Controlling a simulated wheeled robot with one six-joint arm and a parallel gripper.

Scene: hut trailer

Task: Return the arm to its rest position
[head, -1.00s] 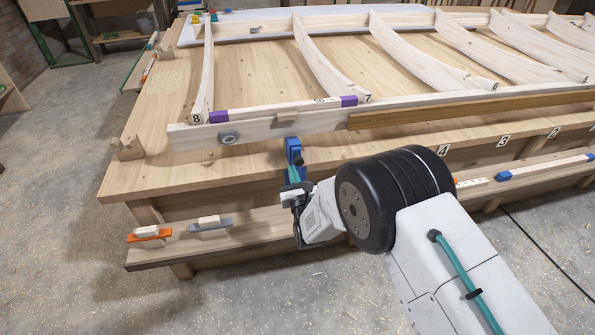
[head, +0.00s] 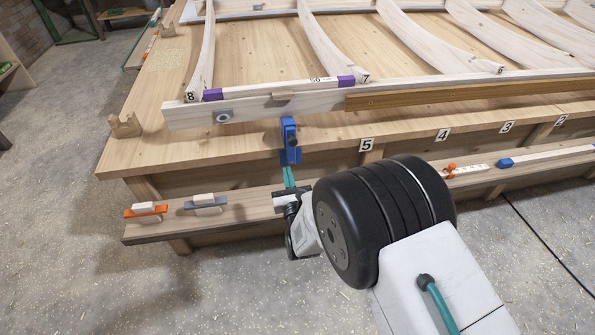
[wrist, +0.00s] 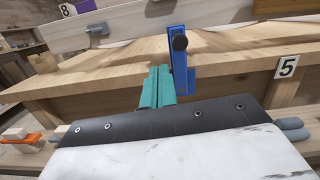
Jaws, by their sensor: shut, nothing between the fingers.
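My arm reaches in from the lower right in the head view. My gripper (head: 289,177) has teal fingers that are shut with nothing between them. It is in front of the workbench's front edge, just below a blue clamp (head: 290,140) on that edge. In the wrist view, the teal fingers (wrist: 155,88) point at the bench edge, and the blue clamp (wrist: 180,62) stands just beyond and to their right. I cannot tell whether fingers and clamp touch.
The wooden workbench (head: 220,150) carries a frame of curved pale ribs (head: 335,50). A lower shelf (head: 240,217) holds an orange-based block (head: 146,211) and a grey-based block (head: 205,203). A number 5 label (head: 366,145) is on the bench front. Open concrete floor (head: 60,220) lies at left.

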